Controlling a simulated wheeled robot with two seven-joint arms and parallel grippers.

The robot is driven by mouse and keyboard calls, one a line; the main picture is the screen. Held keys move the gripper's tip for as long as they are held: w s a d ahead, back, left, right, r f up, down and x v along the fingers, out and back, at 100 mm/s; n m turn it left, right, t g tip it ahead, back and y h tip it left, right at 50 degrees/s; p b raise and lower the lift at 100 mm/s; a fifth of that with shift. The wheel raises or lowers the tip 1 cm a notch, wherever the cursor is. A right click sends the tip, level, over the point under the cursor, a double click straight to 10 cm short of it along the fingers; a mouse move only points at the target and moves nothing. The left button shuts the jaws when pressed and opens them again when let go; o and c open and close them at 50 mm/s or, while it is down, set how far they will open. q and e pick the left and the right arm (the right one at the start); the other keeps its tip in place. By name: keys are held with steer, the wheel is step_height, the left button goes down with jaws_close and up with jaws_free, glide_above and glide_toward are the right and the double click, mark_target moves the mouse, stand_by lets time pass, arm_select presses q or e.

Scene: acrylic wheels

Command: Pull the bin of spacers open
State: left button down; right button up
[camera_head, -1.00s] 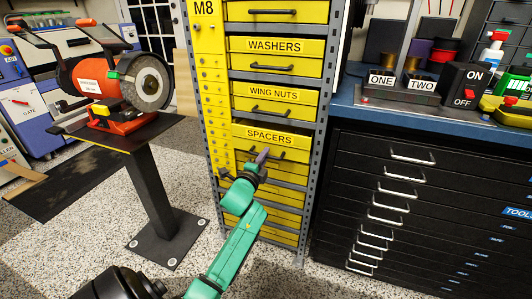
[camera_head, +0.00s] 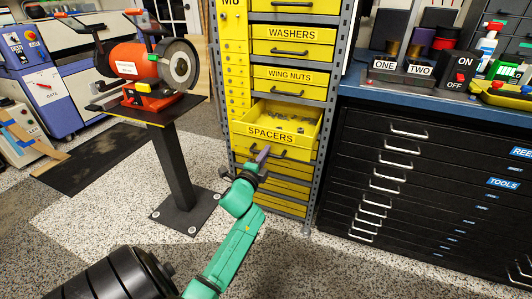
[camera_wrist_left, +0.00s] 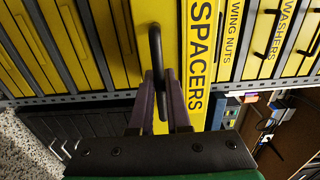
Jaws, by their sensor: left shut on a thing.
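The yellow bin labelled SPACERS (camera_head: 275,134) sticks out of the yellow cabinet in the head view, with small grey parts showing inside it. Its black handle (camera_wrist_left: 155,55) is on its front. My left gripper (camera_head: 262,155) is at that handle in the head view. In the left wrist view, the purple fingers of my left gripper (camera_wrist_left: 160,100) are shut on the handle, one on each side of it, with the SPACERS label to the right. My right gripper is not in view.
Closed bins labelled WING NUTS (camera_head: 290,80) and WASHERS (camera_head: 292,34) are above. A bench grinder (camera_head: 140,65) on a stand is to the left. A black drawer chest (camera_head: 410,185) under a blue bench is to the right. Speckled floor in front is clear.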

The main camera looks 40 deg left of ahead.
arm_select(q)
steer(key=c, duration=0.9)
jaws_free()
steer(key=p+v, duration=0.1)
steer(key=v, duration=1.3)
steer(key=shift+s+d, duration=0.15)
steer(key=shift+s, duration=0.1)
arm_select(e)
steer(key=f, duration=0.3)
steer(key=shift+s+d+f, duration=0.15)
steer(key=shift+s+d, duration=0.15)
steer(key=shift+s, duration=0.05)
